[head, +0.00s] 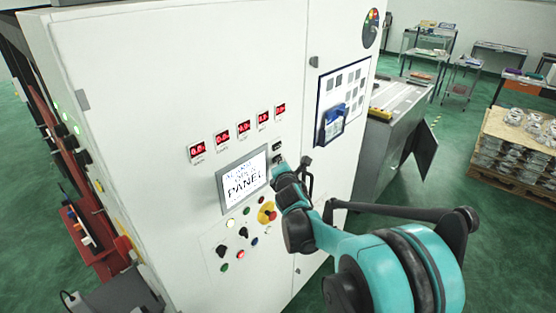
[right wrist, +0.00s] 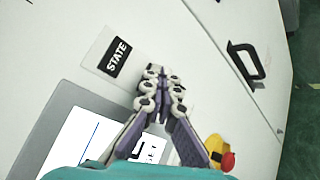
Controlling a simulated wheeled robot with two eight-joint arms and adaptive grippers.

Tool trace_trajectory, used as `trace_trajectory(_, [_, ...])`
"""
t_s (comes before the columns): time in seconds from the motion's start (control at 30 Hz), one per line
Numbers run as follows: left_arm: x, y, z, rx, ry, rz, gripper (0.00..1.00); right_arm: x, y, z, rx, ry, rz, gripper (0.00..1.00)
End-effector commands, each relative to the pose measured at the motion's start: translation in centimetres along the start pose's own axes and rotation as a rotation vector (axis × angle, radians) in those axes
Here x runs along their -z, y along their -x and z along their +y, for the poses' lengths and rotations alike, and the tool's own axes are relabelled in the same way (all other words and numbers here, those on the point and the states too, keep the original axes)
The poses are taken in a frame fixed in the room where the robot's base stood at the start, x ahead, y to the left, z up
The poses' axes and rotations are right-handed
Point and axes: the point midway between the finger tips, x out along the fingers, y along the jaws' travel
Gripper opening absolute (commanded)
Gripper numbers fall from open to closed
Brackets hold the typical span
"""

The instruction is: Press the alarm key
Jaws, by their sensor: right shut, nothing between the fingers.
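A white cabinet (head: 150,120) carries a grey-framed screen (head: 241,187) with black lettering that ends in "PANEL"; its first lines are hard to read. No key marked alarm can be made out. My right gripper (head: 281,166) is shut and empty in front of the cabinet, at the screen's upper right corner. In the right wrist view my right gripper (right wrist: 160,84) points at the white face beside a black "STATE" label (right wrist: 115,57), and hides part of the screen (right wrist: 80,140). Contact with the cabinet cannot be told. My left gripper is out of view.
Below the screen are several small buttons and black knobs (head: 220,251), and a red emergency button on yellow (head: 267,212). Red digital displays (head: 243,129) sit above. A black door handle (head: 306,173) is close right of my gripper. A pallet of castings (head: 513,146) stands far right.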

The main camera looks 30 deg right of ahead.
Motion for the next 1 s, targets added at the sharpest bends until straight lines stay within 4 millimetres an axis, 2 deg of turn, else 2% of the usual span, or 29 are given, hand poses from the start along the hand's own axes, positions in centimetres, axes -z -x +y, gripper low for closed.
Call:
trace_trajectory(0.4, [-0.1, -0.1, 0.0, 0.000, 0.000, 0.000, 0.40, -0.8, 1.1, -0.8, 0.000, 0.000, -0.001, 0.00])
trace_trajectory(0.73, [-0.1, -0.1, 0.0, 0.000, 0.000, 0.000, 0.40, -0.9, 1.2, -0.9, 0.000, -0.001, 0.000, 0.00])
trace_trajectory(1.0, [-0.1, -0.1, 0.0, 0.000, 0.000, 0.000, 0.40, -2.2, 3.0, -2.2, 0.000, -0.002, -0.002, 0.00])
